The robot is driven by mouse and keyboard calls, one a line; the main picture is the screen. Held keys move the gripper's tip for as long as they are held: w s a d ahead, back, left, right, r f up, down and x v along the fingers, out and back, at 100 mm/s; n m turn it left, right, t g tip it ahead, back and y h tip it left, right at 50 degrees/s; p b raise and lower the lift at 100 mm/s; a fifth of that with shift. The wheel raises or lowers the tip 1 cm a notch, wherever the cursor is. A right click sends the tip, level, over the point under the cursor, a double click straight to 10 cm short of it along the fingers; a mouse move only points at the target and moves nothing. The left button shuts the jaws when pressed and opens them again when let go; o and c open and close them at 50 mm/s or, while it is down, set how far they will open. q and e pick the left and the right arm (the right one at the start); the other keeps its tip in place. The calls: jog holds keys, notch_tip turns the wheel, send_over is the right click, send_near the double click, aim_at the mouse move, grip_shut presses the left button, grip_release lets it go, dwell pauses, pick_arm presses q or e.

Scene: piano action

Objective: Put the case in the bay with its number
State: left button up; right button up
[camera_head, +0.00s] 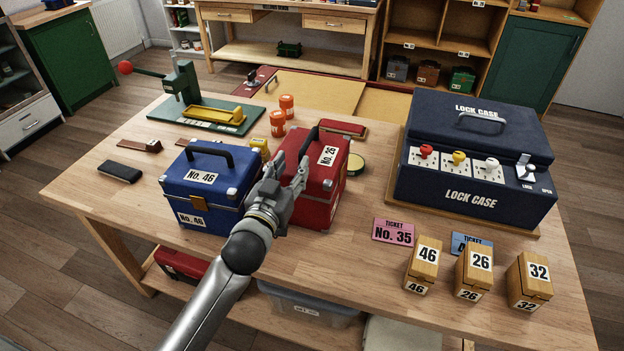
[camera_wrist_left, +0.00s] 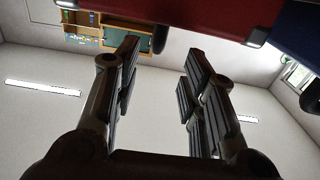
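A blue case (camera_head: 203,190) labelled No. 46 stands upright on the workbench, its dark handle raised. A red case (camera_head: 325,180) stands upright just right of it; its tilted label seems to read No. 26. My left gripper (camera_head: 287,175) is in front of the red case and hides part of its front. In the left wrist view my left gripper (camera_wrist_left: 160,75) has its fingers apart with nothing between them; the red case (camera_wrist_left: 190,12) shows along the top edge. Cubbies (camera_head: 440,45) with small number tags stand at the back right, holding grey, brown and green cases. My right gripper is out of view.
A navy lock case (camera_head: 475,160) with red, yellow and white switches fills the bench's right. Wooden blocks 46 (camera_head: 423,265), 26 (camera_head: 473,272) and 32 (camera_head: 529,280) line the front right, near a pink No. 35 ticket (camera_head: 393,232). A green press (camera_head: 190,90) stands back left.

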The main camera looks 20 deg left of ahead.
aim_at(304, 148)
pick_arm(q)
jog(key=w, duration=0.3)
jog(key=shift+w+d, duration=0.1)
jog(key=shift+w, duration=0.3)
jog(key=shift+w+r+p, duration=0.1)
jog(key=shift+w+p, duration=0.35)
jog(key=shift+w, duration=0.15)
jog(key=w+p, duration=0.1)
jog(key=w, duration=0.2)
jog(key=shift+d, duration=0.2)
jog(key=shift+w, duration=0.75)
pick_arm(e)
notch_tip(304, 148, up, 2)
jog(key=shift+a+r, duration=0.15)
pick_arm(q)
grip_shut()
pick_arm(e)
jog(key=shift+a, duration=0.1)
